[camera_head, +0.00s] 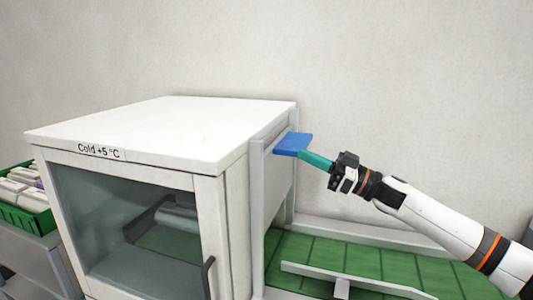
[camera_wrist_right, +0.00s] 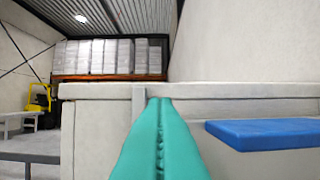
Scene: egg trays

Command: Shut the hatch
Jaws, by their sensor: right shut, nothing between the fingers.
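The white cold cabinet (camera_head: 150,128) has a pale hatch panel (camera_head: 279,188) on its right side, between two upright grey posts. A flat blue tab (camera_head: 293,144) sticks out from the top of the panel; it also shows at the right in the right wrist view (camera_wrist_right: 262,132). My right gripper (camera_head: 302,153) has teal fingers pressed together and empty. Its tips are right beside the blue tab in the head view; I cannot tell whether they touch it. My left gripper is out of view.
A green conveyor belt (camera_head: 318,262) with a grey rail (camera_head: 350,280) runs below the hatch side. The cabinet's glass front door (camera_head: 135,225) has a dark handle (camera_head: 208,278). A green crate (camera_head: 28,222) stands at the far left. Space above the belt at right holds only my arm.

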